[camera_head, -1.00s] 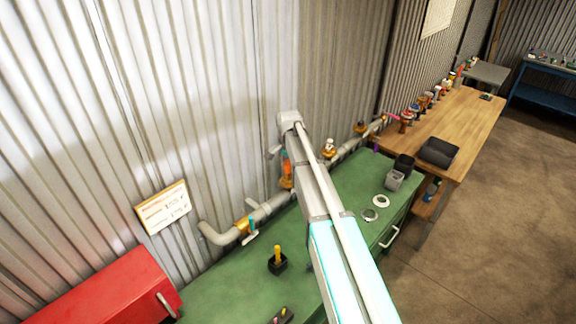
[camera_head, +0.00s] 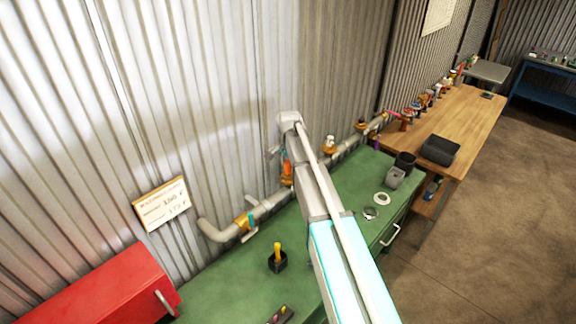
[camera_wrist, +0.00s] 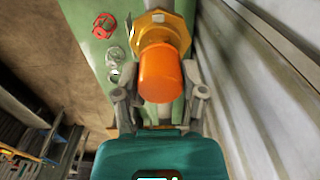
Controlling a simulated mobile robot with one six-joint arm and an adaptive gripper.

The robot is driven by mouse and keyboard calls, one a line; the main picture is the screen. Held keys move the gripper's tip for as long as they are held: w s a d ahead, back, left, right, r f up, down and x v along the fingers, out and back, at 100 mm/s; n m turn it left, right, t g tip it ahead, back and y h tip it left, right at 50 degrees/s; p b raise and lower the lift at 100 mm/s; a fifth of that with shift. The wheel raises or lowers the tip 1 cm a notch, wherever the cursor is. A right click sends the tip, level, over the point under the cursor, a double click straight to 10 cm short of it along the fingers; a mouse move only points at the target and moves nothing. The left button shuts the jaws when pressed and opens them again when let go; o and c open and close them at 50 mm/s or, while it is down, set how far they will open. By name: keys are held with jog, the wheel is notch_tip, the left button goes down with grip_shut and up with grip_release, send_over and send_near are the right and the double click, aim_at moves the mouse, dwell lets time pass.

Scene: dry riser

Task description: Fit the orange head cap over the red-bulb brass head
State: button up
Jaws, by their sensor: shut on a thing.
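The orange head cap (camera_wrist: 160,76) is between the two fingers of my gripper (camera_wrist: 160,93) in the wrist view, and the gripper is shut on it. The cap lines up with a brass fitting (camera_wrist: 160,22) on the wall pipe. The cap hides the middle of the fitting, so I see no red bulb and cannot tell whether the cap is seated or just short of it. In the head view, a slice of the orange cap shows beside my arm, close above the brass fitting (camera_head: 287,182). My arm hides most of the gripper there.
The grey pipe (camera_head: 268,206) runs along the corrugated wall above the green bench (camera_head: 220,285). Rings (camera_head: 382,198), a grey cup (camera_head: 394,178) and a black holder (camera_head: 278,262) stand on the bench.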

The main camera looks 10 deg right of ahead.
jog(key=shift+f+b, duration=0.5)
jog(key=shift+f, duration=0.1)
jog(key=o, duration=0.8)
jog(key=shift+r, duration=0.15)
